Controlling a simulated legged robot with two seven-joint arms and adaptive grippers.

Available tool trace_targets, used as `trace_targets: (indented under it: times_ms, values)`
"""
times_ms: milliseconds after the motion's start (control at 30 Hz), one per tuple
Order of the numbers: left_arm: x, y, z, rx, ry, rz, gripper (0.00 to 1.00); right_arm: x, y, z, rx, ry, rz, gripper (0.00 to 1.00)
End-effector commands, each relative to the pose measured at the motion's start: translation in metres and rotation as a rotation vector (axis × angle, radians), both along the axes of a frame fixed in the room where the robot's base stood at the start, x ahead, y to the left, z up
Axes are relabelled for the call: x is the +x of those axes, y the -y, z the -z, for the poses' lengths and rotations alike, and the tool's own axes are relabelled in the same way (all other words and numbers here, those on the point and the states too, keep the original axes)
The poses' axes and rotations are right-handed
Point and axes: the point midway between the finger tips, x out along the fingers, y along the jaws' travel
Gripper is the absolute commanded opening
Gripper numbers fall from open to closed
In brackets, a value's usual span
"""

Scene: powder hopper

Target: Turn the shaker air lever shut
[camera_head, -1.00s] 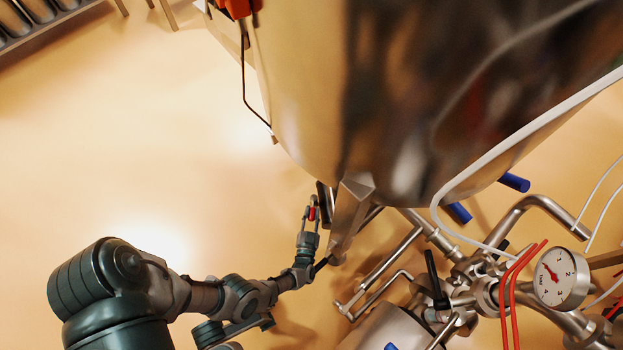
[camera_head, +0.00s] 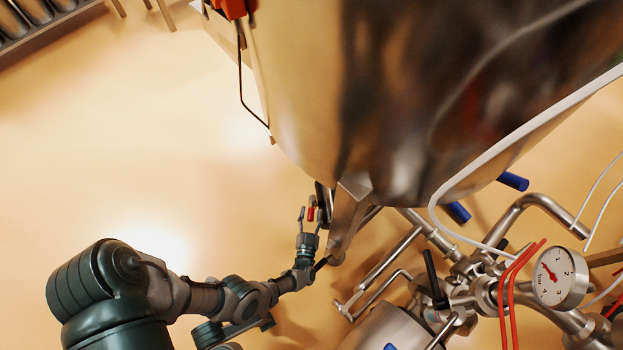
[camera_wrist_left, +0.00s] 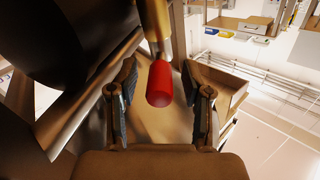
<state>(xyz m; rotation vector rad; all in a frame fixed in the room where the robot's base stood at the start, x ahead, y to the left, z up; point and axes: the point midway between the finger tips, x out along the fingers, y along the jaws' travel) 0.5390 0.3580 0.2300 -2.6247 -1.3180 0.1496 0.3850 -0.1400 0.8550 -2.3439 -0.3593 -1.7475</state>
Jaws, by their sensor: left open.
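A lever with a red grip (camera_wrist_left: 160,84) hangs down in the left wrist view. Its brass-coloured stem runs up out of the top of that view. The red grip also shows small in the head view (camera_head: 311,213), beside the hopper's metal leg. My left gripper (camera_head: 310,210) is open, with one finger on each side of the red grip. In the left wrist view its fingertips (camera_wrist_left: 166,75) stand apart from the grip, with a gap on both sides. The lever's pivot is hidden. My right gripper does not show.
The large steel hopper (camera_head: 400,90) fills the upper right, with an angled metal leg (camera_head: 350,215) close to my left gripper. Pipes, blue handles (camera_head: 458,212) and a pressure gauge (camera_head: 560,278) crowd the lower right. The floor on the left is clear.

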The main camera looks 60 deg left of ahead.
Motion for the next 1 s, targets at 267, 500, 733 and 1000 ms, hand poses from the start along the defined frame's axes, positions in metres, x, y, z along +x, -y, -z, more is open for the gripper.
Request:
trace_targets:
  times_ms: [267,500,733,1000]
  values:
    - [-0.033,0.045,0.002,-0.003,-0.004,0.0,0.49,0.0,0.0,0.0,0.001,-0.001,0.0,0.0]
    - [-0.059,0.082,0.002,-0.001,-0.002,0.002,0.49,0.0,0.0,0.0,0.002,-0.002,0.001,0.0]
    - [-0.068,0.094,0.001,0.001,-0.001,0.0,0.49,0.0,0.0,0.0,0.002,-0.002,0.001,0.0]
    - [-0.068,0.093,0.001,0.006,-0.001,0.004,0.34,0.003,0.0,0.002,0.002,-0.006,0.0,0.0]
